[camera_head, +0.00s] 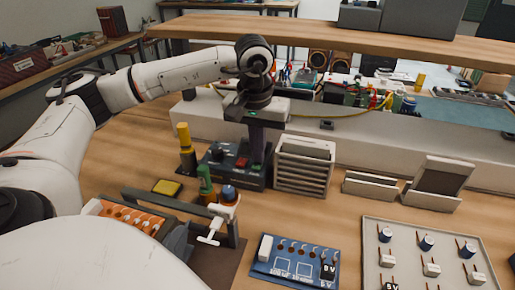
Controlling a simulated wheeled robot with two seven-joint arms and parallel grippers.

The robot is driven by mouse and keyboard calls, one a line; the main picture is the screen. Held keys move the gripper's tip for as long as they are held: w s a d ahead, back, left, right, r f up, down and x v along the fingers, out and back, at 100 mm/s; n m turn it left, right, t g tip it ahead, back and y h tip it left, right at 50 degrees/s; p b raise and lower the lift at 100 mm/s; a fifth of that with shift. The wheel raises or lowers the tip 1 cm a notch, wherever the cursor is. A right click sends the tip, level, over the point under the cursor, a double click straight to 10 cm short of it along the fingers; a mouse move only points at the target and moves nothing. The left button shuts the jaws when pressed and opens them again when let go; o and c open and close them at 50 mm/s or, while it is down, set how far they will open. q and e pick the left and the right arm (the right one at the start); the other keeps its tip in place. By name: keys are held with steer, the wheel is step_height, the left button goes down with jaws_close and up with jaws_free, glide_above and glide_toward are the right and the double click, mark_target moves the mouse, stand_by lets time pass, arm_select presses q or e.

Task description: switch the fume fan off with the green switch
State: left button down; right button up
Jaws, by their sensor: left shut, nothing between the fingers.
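A dark control box (226,178) stands on the bench near the middle, with a red switch (242,162) on its top. A small green switch (256,168) shows at its right end. A pale grey slatted box (303,166), which looks like the fume fan, stands just right of it. My left gripper (257,150) points down over the right end of the control box. Its fingers are shut and empty, with the tips close to the green switch; I cannot tell whether they touch it. I do not see my right gripper.
A dark frame (175,202) with an orange board (140,217) stands front left. A blue board (295,263) and a pale tray (373,232) of parts lie front right. Grey holders (437,184) stand at right. A wooden shelf (340,37) runs across the back.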

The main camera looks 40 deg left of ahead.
arm_select(q)
step_height(320, 180, up, 7)
steer(key=p, duration=0.4)
steer(key=shift+f+p, duration=0.2)
steer(key=shift+p, duration=0.15)
stand_by(0.3)
